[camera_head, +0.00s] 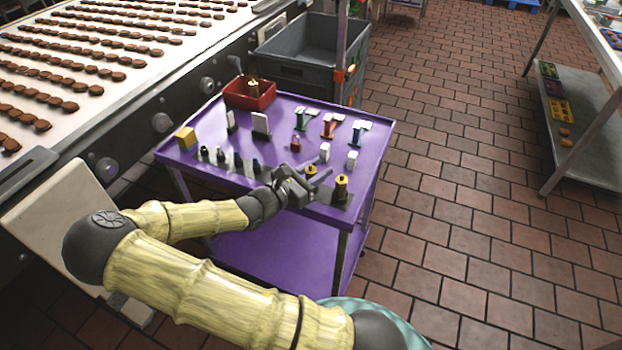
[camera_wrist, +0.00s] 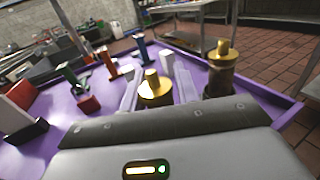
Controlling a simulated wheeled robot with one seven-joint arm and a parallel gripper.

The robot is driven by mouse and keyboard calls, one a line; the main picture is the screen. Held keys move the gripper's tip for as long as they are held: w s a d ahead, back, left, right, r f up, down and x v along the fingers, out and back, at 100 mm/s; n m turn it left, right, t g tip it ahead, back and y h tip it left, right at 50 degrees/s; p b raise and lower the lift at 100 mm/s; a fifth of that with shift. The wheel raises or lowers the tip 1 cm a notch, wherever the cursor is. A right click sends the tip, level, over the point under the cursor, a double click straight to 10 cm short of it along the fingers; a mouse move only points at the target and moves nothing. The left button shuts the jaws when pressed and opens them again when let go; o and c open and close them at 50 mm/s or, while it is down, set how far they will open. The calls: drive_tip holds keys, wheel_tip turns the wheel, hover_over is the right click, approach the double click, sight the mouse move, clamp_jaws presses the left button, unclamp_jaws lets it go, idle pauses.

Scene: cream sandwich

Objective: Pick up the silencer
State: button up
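Two gold-topped pieces stand on the purple table (camera_head: 215,180); I cannot tell for certain which is the silencer. One gold-topped piece (camera_head: 311,170) is at my gripper (camera_head: 322,169). In the wrist view this piece (camera_wrist: 153,90) stands upright between the two pale fingers of my gripper (camera_wrist: 158,82). The fingers are apart, with no clear contact; its lower part is hidden by my gripper's body. The other piece (camera_wrist: 222,72), gold on top with a dark brown body, stands upright to the right, outside the fingers. It also shows in the head view (camera_head: 341,184).
A red bin (camera_head: 250,97), a yellow cube (camera_head: 186,138) and several small dark pieces (camera_head: 221,155) share the table. A conveyor (camera_head: 90,60) runs along the left.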

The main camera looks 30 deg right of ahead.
drive_tip(key=shift+w, duration=0.1)
drive_tip(key=c, duration=0.5)
wheel_tip(320, 180, up, 10)
drive_tip(key=p, duration=0.1)
idle(0.5)
